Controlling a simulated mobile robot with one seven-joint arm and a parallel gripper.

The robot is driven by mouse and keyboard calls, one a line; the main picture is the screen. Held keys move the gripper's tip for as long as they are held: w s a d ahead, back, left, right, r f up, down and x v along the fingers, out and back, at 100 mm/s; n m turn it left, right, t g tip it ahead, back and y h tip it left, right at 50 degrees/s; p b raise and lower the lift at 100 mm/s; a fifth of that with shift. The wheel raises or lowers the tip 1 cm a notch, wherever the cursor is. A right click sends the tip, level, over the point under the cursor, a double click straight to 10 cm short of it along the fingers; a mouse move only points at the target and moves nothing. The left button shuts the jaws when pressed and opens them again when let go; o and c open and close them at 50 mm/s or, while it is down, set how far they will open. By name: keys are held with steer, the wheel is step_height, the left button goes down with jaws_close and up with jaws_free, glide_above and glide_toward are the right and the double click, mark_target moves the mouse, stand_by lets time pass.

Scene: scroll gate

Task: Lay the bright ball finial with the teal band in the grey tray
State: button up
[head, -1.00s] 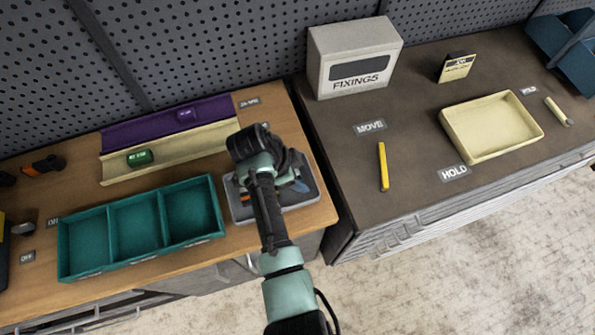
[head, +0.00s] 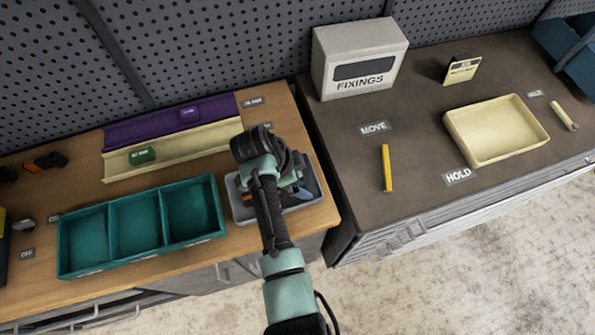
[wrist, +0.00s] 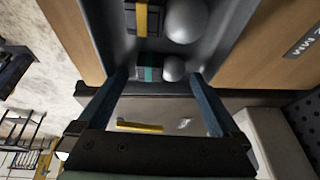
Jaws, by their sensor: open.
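The grey tray (head: 243,213) stands at the right end of the wooden bench, partly hidden by my arm in the head view; its inside also shows in the wrist view (wrist: 103,40). In the wrist view a dark finial with a teal band (wrist: 149,73) and a smooth grey ball end lies in the tray, near its end wall. Beside it lies another dark piece with a yellow-orange band (wrist: 142,20) and a larger grey ball. My gripper (wrist: 158,77) is open, its blue fingers to either side of the teal-banded finial; I cannot tell whether they touch it.
A teal three-compartment bin (head: 138,225) stands left of the tray. Behind it are cream (head: 190,140) and purple (head: 160,120) channels. On the dark bench to the right are a FIXINGS box (head: 360,60), a yellow bar (head: 386,168) and a cream tray (head: 535,136).

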steer(key=b+v, duration=0.1)
steer(key=v, duration=1.2)
